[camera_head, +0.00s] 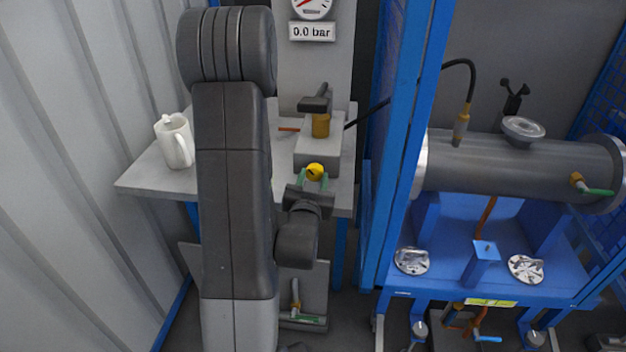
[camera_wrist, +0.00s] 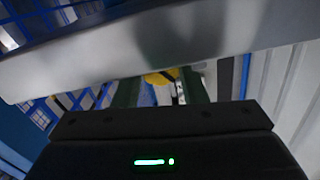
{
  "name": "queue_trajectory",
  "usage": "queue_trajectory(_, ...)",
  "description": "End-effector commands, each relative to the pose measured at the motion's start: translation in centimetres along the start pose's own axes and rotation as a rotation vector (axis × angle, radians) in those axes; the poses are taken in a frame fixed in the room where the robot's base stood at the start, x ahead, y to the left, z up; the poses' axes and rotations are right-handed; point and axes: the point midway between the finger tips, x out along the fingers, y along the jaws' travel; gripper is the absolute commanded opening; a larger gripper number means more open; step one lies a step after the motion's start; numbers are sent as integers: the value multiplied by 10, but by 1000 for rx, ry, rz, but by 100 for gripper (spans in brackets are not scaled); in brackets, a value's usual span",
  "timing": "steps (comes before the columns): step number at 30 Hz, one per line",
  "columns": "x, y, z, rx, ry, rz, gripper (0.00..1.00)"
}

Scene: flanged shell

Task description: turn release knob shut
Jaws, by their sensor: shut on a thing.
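The release knob (camera_head: 315,171) is a small yellow knob on the front of a pale pump block (camera_head: 317,150) on the table. My gripper (camera_head: 313,181) is at the knob, its green fingers on either side of it, shut on it. In the wrist view, part of the yellow knob (camera_wrist: 160,77) shows between the two dark green fingers (camera_wrist: 160,90). The pale edge of the block covers much of that view and hides the rest of the knob. I cannot tell how far the knob is turned.
A gauge (camera_head: 312,8) above a "0.0 bar" sign hangs behind the block. A white jug (camera_head: 175,141) stands on the grey table (camera_head: 150,181) at left. A blue frame post (camera_head: 401,150) rises close at right, before a grey flanged shell (camera_head: 475,165). A black hose runs from the block.

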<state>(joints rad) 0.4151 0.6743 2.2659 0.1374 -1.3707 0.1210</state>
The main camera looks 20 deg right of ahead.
Motion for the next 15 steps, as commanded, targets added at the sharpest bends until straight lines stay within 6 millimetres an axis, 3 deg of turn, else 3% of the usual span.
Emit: queue_trajectory(15,0,2,5,292,8,-2,16)
